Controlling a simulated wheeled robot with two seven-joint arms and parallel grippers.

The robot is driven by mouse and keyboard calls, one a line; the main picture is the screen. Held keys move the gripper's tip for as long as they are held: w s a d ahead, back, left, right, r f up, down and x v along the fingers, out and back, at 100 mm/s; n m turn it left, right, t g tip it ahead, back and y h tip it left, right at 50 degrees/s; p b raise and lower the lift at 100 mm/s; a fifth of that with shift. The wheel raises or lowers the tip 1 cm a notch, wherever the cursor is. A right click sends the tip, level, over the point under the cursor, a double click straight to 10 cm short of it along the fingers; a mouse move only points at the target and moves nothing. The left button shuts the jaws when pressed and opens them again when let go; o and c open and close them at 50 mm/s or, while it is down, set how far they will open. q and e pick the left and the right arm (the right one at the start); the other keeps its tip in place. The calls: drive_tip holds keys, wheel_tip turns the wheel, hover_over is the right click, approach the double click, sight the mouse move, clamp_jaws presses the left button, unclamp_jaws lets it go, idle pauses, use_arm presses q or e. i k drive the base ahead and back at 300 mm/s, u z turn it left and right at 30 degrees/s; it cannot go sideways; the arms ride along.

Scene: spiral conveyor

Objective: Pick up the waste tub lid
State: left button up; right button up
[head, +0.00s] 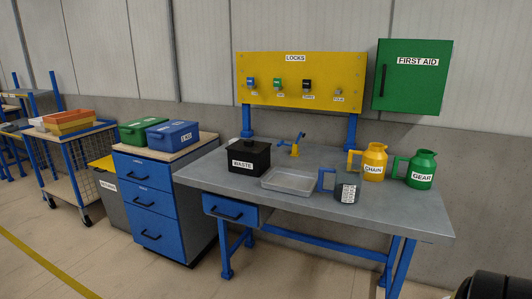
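The black waste tub (262,163) stands on the left part of the grey workbench, with a white "WASTE" label on its front. Its black lid (254,147) appears to sit on top of the tub, and a dark handle seems to rise from it. The lid's seam is hard to make out against the black tub. Neither of my grippers is in view.
A grey tray (289,180) lies right of the tub, with a dark blue-handled mug (347,188) beside it. Yellow "CHAIN" (374,160) and green "GEAR" (421,168) jugs stand farther right. A blue-and-yellow tool (294,147) lies behind. Blue drawers (148,212) stand left.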

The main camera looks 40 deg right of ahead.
sight(246, 145)
drive_tip(key=z, duration=1.1)
